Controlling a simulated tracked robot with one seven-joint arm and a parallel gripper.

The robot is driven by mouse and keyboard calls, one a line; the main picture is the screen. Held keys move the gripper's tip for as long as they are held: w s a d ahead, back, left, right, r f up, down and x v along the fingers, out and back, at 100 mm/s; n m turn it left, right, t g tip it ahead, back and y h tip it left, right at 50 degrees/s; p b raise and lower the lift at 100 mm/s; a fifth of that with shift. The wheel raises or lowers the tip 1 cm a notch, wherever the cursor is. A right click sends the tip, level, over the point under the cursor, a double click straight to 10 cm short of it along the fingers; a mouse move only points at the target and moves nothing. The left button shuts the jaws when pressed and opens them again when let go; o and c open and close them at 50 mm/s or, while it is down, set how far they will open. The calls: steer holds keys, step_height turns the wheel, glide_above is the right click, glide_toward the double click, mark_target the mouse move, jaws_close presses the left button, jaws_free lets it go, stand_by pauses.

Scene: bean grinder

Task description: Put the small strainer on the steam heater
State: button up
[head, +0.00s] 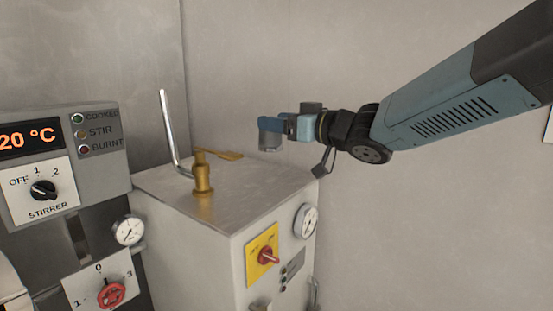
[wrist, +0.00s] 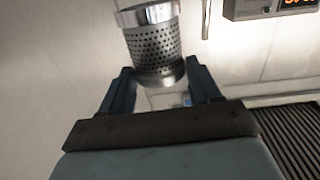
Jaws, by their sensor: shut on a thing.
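The small strainer (wrist: 155,42) is a perforated metal cup with a smooth, shiny rim, seen in the wrist view between my two blue fingers. My gripper (head: 272,128) is shut on it and holds it in the air; in the head view only a small grey part of the strainer (head: 270,141) shows below the fingers. The steam heater (head: 265,195) is a pale metal box with a brass valve and lever and a bent steel pipe on top. My gripper is above the right back part of its top, apart from it.
The brass valve (head: 203,178) and upright steel pipe (head: 165,125) stand on the left of the heater's top. A stirrer control panel (head: 45,190) with a temperature display is at the left. Grey walls (head: 235,70) stand close behind. The right part of the heater's top is bare.

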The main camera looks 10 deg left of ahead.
steer(key=shift+w+a+f, duration=0.45)
steer(key=shift+w+f, duration=0.8)
steer(key=shift+w+a+f, duration=0.4)
steer(key=shift+w+f, duration=0.8)
steer(key=shift+w, duration=0.1)
steer(key=shift+w+a+f, duration=0.45)
steer(key=shift+w+f, duration=0.8)
steer(key=shift+f, duration=1.55)
steer(key=o, duration=1.1)
steer(key=shift+f, duration=0.1)
